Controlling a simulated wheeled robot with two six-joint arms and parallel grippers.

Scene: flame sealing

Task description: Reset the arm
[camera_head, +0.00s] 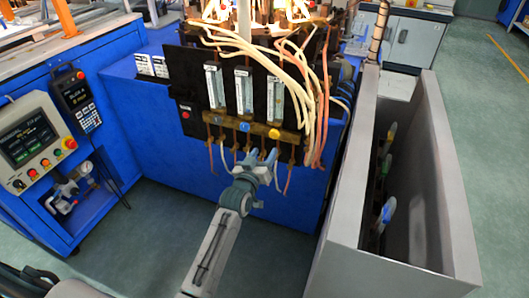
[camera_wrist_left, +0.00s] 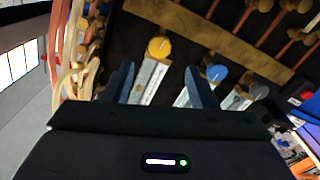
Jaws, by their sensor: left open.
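My left arm reaches up from the bottom of the head view, and its gripper (camera_head: 262,157) is in front of the black gas panel (camera_head: 262,92). The gripper is open, just below the yellow knob (camera_head: 274,133) and the blue knob (camera_head: 246,131). In the left wrist view the two fingers of the gripper (camera_wrist_left: 160,80) stand apart. The yellow knob (camera_wrist_left: 159,47) shows between them, and the blue knob (camera_wrist_left: 217,73) is beside the right finger. No object is held between the fingers. My right gripper is not in view.
Pale and red hoses (camera_head: 312,100) hang at the panel's right. A blue machine cabinet (camera_head: 60,180) with a control box (camera_head: 30,142) stands left. A tall grey open bin (camera_head: 445,190) stands right. Open green floor (camera_head: 160,235) lies between them.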

